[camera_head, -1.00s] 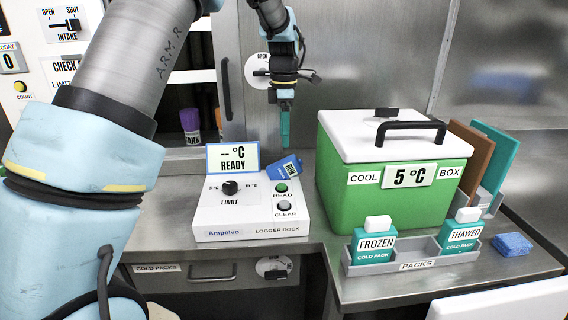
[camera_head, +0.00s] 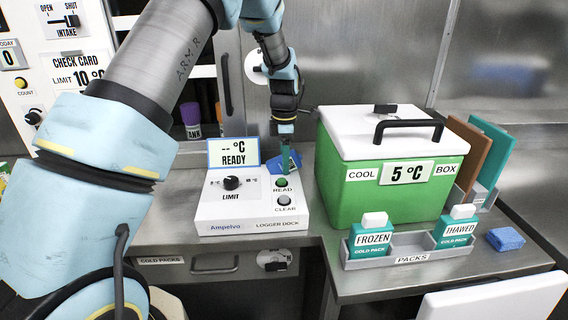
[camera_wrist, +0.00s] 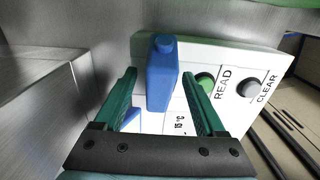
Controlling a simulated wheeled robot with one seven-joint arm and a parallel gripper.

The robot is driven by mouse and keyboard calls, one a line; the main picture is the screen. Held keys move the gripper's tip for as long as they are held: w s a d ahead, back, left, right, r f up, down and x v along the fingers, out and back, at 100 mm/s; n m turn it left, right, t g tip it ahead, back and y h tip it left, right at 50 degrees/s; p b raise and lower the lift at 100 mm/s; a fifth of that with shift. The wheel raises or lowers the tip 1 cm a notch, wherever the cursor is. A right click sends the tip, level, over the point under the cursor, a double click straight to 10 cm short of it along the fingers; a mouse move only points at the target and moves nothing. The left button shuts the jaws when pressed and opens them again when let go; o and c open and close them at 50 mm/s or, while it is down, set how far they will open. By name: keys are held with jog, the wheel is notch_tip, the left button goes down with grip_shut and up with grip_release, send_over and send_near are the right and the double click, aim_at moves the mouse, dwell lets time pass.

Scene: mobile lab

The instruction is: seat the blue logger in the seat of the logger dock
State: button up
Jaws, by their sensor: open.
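The blue logger (camera_head: 275,163) leans tilted at the back right of the white logger dock (camera_head: 240,216), behind the READ button. I cannot tell whether it rests in the seat, which is hidden. My gripper (camera_head: 287,160) is down at the logger in the head view and covers part of it. In the wrist view the logger (camera_wrist: 161,82) stands between the two green fingers of my gripper (camera_wrist: 158,76), which are apart with a gap showing on the left. The dock's display (camera_head: 233,154) reads "-- °C READY".
A green cool box (camera_head: 385,196) with a white lid stands close to the right of the dock. A pack tray (camera_head: 411,259) with two cold packs is in front of it. A blue sponge (camera_head: 506,239) lies at the right. A steel wall is behind.

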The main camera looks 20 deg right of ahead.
jog(key=shift+c, duration=0.4)
grip_shut()
notch_tip(320, 180, up, 10)
jog(key=shift+r+b, duration=0.1)
jog(key=shift+b, duration=1)
